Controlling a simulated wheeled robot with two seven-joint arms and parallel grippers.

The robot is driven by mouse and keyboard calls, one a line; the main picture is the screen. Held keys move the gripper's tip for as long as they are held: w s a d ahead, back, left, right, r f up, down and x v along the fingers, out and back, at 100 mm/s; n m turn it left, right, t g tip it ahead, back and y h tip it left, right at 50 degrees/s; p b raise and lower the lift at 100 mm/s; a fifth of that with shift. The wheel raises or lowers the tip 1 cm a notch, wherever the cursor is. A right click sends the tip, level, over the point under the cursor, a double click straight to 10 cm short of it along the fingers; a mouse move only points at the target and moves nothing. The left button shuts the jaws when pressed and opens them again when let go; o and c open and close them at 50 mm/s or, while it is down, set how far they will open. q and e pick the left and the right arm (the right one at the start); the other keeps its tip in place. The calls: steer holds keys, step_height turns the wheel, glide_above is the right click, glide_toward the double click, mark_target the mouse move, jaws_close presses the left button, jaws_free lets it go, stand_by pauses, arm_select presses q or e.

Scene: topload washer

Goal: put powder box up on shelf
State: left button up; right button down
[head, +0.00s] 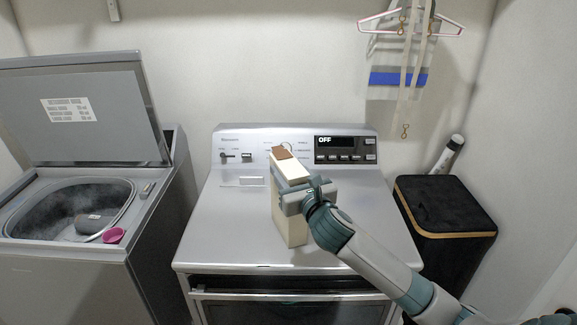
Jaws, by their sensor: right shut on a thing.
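The powder box (288,221) is a tall, narrow cream carton with a brown patch at the back of its top. It is upright over the silver top of the middle machine, in front of the control panel. My right gripper (294,197) is shut on the upper part of the box, coming from the right. The gripper and wrist hide part of the box's right side. I cannot tell whether the box's bottom touches the machine top. No shelf surface is clearly in view. My left gripper is not in view.
The middle machine (224,222) has free room on both sides of the box. On the left, a topload washer (60,270) has its lid (85,125) raised; a pink cup (113,235) sits at its opening. A black hamper (445,210) stands right. A hanger (440,27) hangs on the wall.

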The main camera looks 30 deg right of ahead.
steer(key=shift+r, duration=0.25)
steer(key=c, duration=1.2)
jaws_free()
steer(key=shift+f, duration=0.3)
steer(key=shift+o, duration=1.4)
steer(key=shift+s+r, duration=0.1)
steer(key=s+a+b, duration=0.2)
steer(key=s+b, duration=0.1)
steer(key=s, duration=0.9)
steer(key=shift+w, duration=0.1)
